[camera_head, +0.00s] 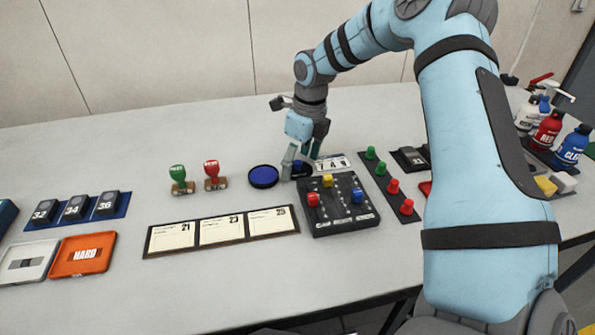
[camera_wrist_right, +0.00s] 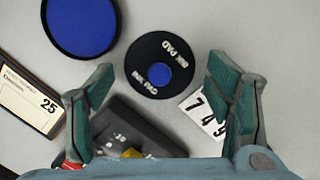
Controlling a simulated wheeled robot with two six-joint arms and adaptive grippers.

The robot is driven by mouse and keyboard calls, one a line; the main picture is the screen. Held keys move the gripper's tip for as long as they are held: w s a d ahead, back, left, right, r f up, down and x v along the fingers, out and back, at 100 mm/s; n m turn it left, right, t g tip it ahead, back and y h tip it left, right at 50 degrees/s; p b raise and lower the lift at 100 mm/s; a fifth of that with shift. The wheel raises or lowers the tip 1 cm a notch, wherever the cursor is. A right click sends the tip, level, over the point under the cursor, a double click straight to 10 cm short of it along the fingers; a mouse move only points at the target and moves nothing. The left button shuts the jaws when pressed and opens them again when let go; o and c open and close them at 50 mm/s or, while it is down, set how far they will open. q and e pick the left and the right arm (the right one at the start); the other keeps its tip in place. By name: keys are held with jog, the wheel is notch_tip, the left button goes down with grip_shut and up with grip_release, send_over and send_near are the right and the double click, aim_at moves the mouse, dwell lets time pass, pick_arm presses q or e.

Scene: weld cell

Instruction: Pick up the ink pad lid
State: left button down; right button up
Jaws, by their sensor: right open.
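The ink pad lid (camera_wrist_right: 160,62) is a round black disc with a blue centre and white "INK PAD" lettering. In the right wrist view it lies on the table ahead of my open right gripper (camera_wrist_right: 160,105), between the lines of the two fingers. In the head view the lid (camera_head: 301,169) is partly hidden by my right gripper (camera_head: 302,163), which points down over it. The open blue ink pad (camera_head: 263,177) lies just left of the lid; it also shows at the top left of the right wrist view (camera_wrist_right: 82,22). My left gripper is out of view.
A black panel (camera_head: 347,222) with coloured knobs stands close in front of the lid. A number card (camera_head: 333,163) is right of it. Green and red stamps (camera_head: 211,183) stand left, and date cards (camera_head: 222,230) lie front left. The table behind is clear.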

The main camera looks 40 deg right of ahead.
aim_at(299, 162)
jog(key=shift+r, duration=0.1)
jog(key=c, duration=1.3)
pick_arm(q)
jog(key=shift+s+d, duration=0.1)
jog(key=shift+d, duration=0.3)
pick_arm(e)
jog(key=shift+s+a, duration=0.1)
jog(key=shift+a, duration=0.05)
grip_shut()
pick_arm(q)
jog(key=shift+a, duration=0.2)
